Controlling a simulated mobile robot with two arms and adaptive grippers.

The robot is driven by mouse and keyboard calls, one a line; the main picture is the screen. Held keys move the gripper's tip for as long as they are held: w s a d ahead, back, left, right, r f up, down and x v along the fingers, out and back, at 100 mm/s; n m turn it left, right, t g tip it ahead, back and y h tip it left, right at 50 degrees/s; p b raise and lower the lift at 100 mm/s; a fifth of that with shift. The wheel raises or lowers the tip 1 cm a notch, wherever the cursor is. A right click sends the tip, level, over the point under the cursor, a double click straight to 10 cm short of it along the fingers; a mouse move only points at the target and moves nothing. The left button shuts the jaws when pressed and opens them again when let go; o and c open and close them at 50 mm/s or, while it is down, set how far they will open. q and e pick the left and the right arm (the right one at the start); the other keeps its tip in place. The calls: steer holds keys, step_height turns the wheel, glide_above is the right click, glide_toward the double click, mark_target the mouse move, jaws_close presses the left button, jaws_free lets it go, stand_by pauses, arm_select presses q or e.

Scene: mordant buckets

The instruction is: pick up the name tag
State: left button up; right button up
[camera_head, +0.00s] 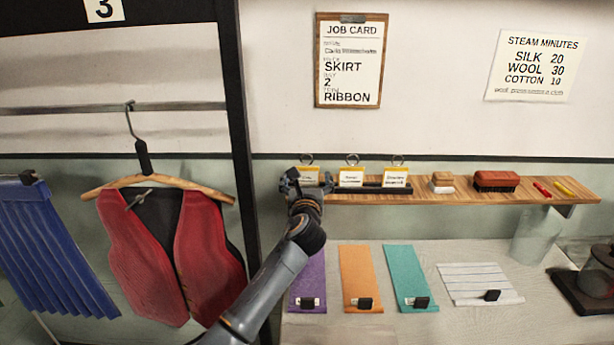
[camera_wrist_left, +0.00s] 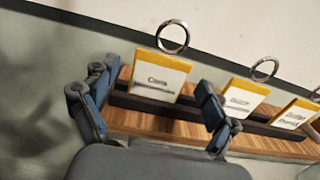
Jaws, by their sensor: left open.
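Three white name tags with yellow top bands and metal rings stand in a dark rail on the wooden shelf. The left name tag (camera_head: 308,175) is partly behind my left gripper (camera_head: 303,185) in the head view. In the left wrist view, that tag (camera_wrist_left: 158,77) reads something like "Carla" and shows between the two spread fingers of my left gripper (camera_wrist_left: 150,92). The gripper is open and not closed on it. The middle tag (camera_head: 351,176) and right tag (camera_head: 396,176) stand further right; their small print is blurred. My right gripper is not in view.
The wooden shelf (camera_head: 455,196) also holds a block (camera_head: 442,183), a brush (camera_head: 496,181) and red and yellow sticks. Below are coloured strips on a table (camera_head: 440,325). A red vest (camera_head: 205,255) hangs left. A job card (camera_head: 351,60) is on the wall.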

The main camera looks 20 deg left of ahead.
arm_select(q)
steer(key=shift+w, duration=0.15)
steer(key=c, duration=1)
steer(key=shift+c, duration=0.2)
steer(key=shift+a+r, duration=0.1)
steer(key=shift+r, duration=0.05)
